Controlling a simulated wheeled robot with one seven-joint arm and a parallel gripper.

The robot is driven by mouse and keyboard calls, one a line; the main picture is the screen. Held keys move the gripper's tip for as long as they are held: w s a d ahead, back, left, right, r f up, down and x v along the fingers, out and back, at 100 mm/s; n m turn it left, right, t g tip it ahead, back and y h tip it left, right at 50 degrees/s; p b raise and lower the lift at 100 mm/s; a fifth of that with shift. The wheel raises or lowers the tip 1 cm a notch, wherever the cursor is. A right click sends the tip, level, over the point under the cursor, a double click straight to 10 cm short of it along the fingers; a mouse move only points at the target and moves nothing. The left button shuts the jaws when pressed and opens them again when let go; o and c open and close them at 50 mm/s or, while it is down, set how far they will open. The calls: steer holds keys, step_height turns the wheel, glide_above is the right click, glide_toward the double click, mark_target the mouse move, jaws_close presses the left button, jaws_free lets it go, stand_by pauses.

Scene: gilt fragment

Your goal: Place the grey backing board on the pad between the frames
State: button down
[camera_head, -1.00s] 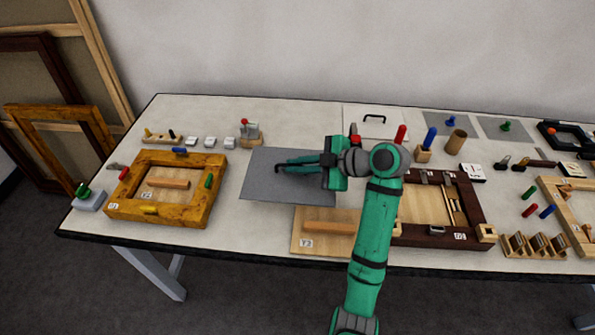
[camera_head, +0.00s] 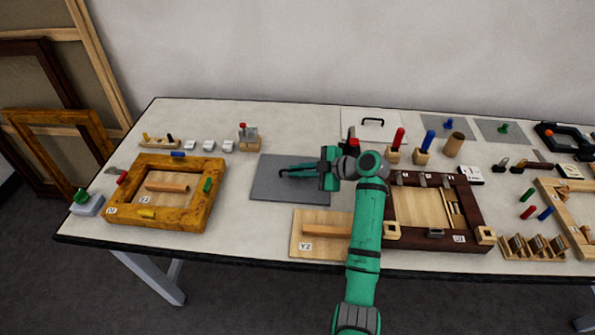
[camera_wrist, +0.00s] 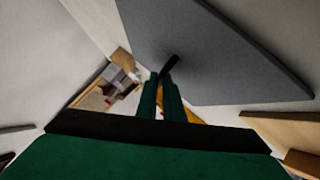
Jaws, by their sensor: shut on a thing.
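The grey backing board (camera_head: 275,190) is a flat dark-grey rectangle, roughly level, in the gap between the yellow frame (camera_head: 117,204) on the left and the dark brown frame (camera_head: 478,207) on the right. My gripper (camera_head: 286,171) reaches over it from the right and is shut on its dark handle. The wrist view shows the fingers (camera_wrist: 160,92) closed at the handle (camera_wrist: 169,66), with the board (camera_wrist: 215,50) beyond. No pad shows between the frames; the board may hide it. I cannot tell whether the board touches the surface below.
A light wooden panel (camera_head: 309,222) with a wooden handle lies just in front of the board. A red-topped block (camera_head: 247,140) and several small white blocks stand behind it, to the left. Bare white table (camera_head: 238,190) shows between the yellow frame and the board.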

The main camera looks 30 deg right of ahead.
steer(key=shift+a+f, duration=0.1)
steer(key=shift+f, duration=0.05)
steer(key=c, duration=1.9)
jaws_free()
